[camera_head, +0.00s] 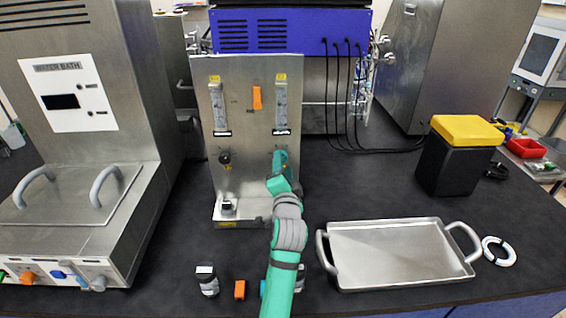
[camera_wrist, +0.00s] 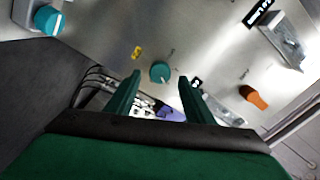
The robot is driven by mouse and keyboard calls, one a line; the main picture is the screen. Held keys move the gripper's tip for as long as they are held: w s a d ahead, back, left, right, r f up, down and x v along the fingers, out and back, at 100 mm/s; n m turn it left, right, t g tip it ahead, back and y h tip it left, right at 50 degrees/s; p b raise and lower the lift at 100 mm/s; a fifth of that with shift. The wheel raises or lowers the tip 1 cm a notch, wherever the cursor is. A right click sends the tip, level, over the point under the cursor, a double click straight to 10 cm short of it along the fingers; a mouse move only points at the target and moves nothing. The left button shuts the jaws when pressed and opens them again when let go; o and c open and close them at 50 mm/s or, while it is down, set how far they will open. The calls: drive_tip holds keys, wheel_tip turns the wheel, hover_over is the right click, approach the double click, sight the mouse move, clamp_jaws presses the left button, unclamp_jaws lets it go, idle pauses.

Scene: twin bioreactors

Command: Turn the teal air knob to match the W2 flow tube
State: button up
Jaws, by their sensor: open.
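In the wrist view the teal knob (camera_wrist: 160,72) sits on the steel panel, framed between my open fingertips (camera_wrist: 159,78). The fingers appear apart from it, with nothing held. In the head view my gripper (camera_head: 281,165) is at the lower right of the panel (camera_head: 248,120), below the right flow tube (camera_head: 281,104), and hides most of the knob. The left flow tube (camera_head: 219,104) stands across the panel. Tube labels are too small to read, so I cannot tell which is W2.
An orange knob (camera_head: 257,98) sits between the tubes, and a black knob (camera_head: 224,157) at lower left. Another teal-faced knob (camera_wrist: 48,20) shows in the wrist view. A steel tray (camera_head: 395,255) lies right, a water bath (camera_head: 75,190) left. Small objects (camera_head: 207,280) stand in front.

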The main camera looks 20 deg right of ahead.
drive_tip(key=v, duration=0.7)
drive_tip(key=shift+s, duration=0.4)
drive_tip(key=shift+a, duration=0.1)
